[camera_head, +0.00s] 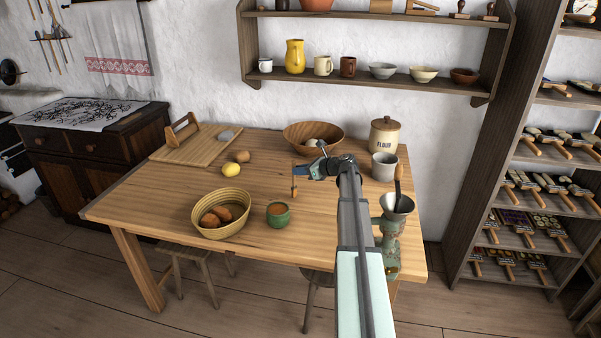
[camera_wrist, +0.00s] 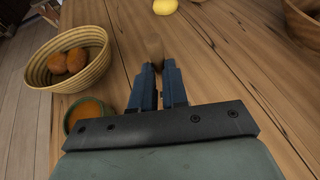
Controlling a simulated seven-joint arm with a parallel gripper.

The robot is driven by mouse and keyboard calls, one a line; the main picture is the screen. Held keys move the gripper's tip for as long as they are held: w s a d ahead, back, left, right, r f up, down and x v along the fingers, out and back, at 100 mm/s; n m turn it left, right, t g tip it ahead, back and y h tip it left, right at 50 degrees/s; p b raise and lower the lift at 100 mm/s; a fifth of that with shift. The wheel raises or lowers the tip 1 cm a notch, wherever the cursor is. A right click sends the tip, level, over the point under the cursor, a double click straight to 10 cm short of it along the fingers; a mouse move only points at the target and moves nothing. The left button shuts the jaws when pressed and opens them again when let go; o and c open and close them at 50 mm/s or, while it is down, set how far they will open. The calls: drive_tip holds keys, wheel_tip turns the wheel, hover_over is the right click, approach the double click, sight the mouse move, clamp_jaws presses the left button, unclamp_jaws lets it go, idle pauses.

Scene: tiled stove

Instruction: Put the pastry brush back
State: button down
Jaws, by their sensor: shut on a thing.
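My gripper (camera_head: 307,172) is above the middle of the table, shut on a small thin thing with a brown end, which I take to be the pastry brush (camera_head: 294,189). The brush hangs roughly upright below the fingertips in the head view. In the wrist view my gripper (camera_wrist: 158,75) has its fingers around the brown brush (camera_wrist: 153,46), seen almost end-on, so its bristles cannot be made out. Whether its lower end touches the table is unclear.
A basket (camera_head: 243,228) with brown rolls and a green cup (camera_head: 278,220) stand in front. A wooden bowl (camera_head: 297,130), flour jar (camera_head: 384,148), grey mug (camera_head: 376,173) and grinder (camera_head: 391,229) stand around the arm. A lemon (camera_head: 231,170) lies left. Right shelves (camera_head: 525,222) hold several wooden-handled items.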

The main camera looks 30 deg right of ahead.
drive_tip(key=shift+f, duration=0.3)
drive_tip(key=shift+f, duration=0.1)
drive_tip(key=c, duration=1.1)
unclamp_jaws()
drive_tip(key=shift+c, duration=0.2)
drive_tip(key=v, duration=1.2)
drive_tip(key=shift+a, duration=0.1)
